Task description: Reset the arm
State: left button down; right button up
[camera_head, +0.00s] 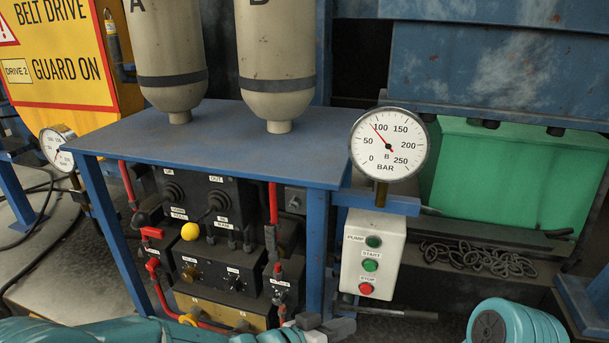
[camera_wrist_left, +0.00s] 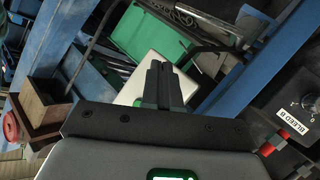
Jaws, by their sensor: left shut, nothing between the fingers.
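My left arm comes in along the bottom left of the head view, teal with dark grey finger parts. My left gripper (camera_head: 325,328) is at the bottom edge, in front of the blue stand and below the push-button box (camera_head: 372,252). In the left wrist view the gripper's fingers (camera_wrist_left: 158,82) are together with nothing between them. A teal part of my right arm (camera_head: 515,322) shows at the bottom right, but its gripper is not in view.
The blue stand (camera_head: 215,148) carries two beige cylinders. A pressure gauge (camera_head: 389,144) stands at its right corner. Black valve panels with a yellow-knobbed lever (camera_head: 190,231) and red pipes sit below. A chain (camera_head: 478,260) lies before the green box (camera_head: 500,175).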

pick_arm(q)
jog(key=s+a+f+n+g+y, duration=0.1)
jog(key=s+a+f+n+y, duration=0.2)
jog(key=a+f, duration=0.6)
jog(key=a+f+n+y, duration=0.3)
jog(key=a+f+n, duration=0.3)
jog(key=f, duration=0.6)
jog(key=s+a+f+g+y, duration=0.1)
jog(key=s+a+f+g, duration=0.25)
jog(key=s, duration=0.55)
jog(key=s+a+f+g+y, duration=0.2)
jog(key=s+a+f, duration=0.25)
jog(key=s, duration=0.35)
notch_tip(320, 180, up, 27)
jog(key=p, duration=2.6)
jog(key=shift+d+f+m+p, duration=0.15)
jog(key=shift+d+m+p, duration=0.15)
jog(key=shift+p, duration=0.1)
